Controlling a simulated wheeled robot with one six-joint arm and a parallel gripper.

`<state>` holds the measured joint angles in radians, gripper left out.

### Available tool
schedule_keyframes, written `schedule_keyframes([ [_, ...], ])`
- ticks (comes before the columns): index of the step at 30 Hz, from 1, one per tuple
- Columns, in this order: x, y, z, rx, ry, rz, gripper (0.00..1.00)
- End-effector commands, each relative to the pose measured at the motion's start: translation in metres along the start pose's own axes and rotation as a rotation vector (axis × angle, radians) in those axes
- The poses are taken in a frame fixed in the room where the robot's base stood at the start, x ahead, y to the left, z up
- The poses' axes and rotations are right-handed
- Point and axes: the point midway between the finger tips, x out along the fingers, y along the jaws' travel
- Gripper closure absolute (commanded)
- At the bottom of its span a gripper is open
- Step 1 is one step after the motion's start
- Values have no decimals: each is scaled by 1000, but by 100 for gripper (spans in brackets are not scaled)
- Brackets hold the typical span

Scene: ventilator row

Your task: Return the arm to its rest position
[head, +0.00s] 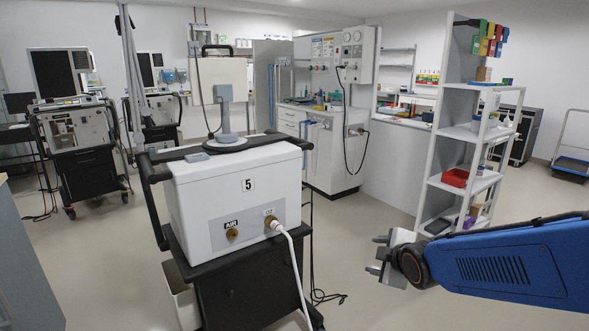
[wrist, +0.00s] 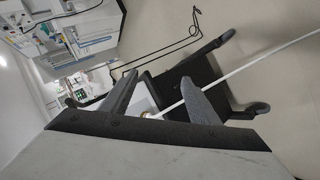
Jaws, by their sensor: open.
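My blue arm (head: 515,262) reaches in from the right edge in the head view. My gripper (head: 378,255) is at its end, apart from the ventilator and to its right. In the wrist view the two dark fingers of my gripper (wrist: 158,100) are spread apart, and no object shows held between them. The white ventilator (head: 240,190), marked 5, stands on a black cart to the left of my gripper. A white hose (head: 293,255) is on its O2 port and hangs down; the hose also crosses the wrist view (wrist: 245,70).
A white shelf rack (head: 433,165) with bins stands behind my arm. A counter (head: 395,160) and wall station (head: 335,130) are at the back. More ventilators (head: 80,130) stand at the left. Bare floor (head: 365,225) lies between the ventilator and the rack. A black cable (head: 325,296) lies by the cart.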

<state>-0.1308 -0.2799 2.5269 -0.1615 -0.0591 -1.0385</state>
Motion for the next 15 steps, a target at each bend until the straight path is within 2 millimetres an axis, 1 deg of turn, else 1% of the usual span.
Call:
schedule_keyframes([
  [1,-15,-1,8,73,-26,-15,45],
  [8,-80,-28,42,454,-165,-110,45],
  [15,-154,-70,67,848,-326,-183,45],
])
